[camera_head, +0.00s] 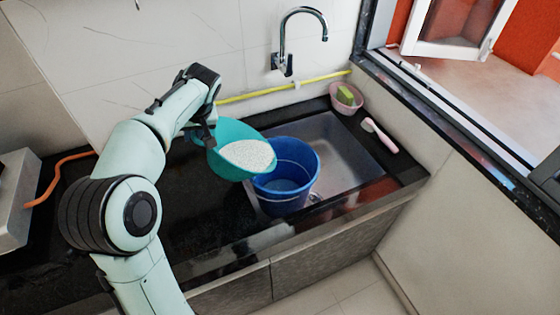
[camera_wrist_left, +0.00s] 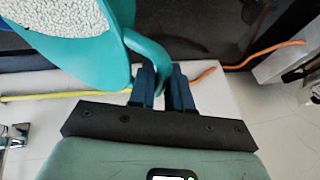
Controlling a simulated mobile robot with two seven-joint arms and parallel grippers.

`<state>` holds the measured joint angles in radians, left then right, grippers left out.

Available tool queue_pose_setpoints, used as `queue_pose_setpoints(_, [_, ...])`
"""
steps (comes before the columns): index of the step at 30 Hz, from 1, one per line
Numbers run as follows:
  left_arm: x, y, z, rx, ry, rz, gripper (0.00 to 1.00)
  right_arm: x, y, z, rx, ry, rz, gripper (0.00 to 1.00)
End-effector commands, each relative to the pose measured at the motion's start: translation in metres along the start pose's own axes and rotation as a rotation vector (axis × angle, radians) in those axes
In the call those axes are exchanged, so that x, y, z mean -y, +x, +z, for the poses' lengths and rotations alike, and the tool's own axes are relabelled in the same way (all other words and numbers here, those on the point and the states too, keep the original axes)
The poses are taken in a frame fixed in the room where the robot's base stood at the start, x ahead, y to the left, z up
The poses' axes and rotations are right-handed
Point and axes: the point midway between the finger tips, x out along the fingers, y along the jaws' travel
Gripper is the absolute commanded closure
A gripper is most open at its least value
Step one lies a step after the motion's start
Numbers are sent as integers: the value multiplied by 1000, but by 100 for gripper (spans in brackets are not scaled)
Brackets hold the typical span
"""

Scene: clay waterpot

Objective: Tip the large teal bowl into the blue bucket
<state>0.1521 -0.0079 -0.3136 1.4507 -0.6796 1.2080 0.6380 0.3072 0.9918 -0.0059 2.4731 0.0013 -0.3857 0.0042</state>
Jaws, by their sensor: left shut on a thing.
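The large teal bowl (camera_head: 221,160) holds a mass of small white grains (camera_head: 248,154) and tilts toward the right in the head view. In the left wrist view the fingers (camera_wrist_left: 163,88) close on the bowl's handle-like edge (camera_wrist_left: 150,52), with the grains (camera_wrist_left: 62,17) at top left. The blue bucket (camera_head: 291,170) stands upright in the sink, right beside and partly below the bowl. Its visible inside shows no grains. My right gripper is out of view.
The sink (camera_head: 340,150) lies in a black counter (camera_head: 195,215). A chrome faucet (camera_head: 283,40) rises behind it. A pink bowl with a green sponge (camera_head: 345,96) and a pink-handled brush (camera_head: 380,136) sit at the right. An orange hose (camera_head: 58,178) lies at left.

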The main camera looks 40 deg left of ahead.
Motion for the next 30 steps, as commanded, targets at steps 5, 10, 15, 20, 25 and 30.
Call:
queue_pose_setpoints(5, [0, -1, -1, -1, 1, -2, 100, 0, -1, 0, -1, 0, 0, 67])
queue_pose_setpoints(10, [-3, -4, -2, 0, 6, -12, 100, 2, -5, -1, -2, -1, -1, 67])
queue_pose_setpoints(15, [-6, -8, -4, 0, 14, -30, 100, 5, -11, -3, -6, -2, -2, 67])
queue_pose_setpoints(20, [-10, -14, -6, 1, 23, -52, 100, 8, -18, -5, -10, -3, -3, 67])
queue_pose_setpoints(25, [-14, -18, -8, -1, 30, -71, 100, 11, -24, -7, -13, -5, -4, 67])
queue_pose_setpoints(30, [-15, -19, -8, -1, 32, -79, 100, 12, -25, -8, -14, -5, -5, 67])
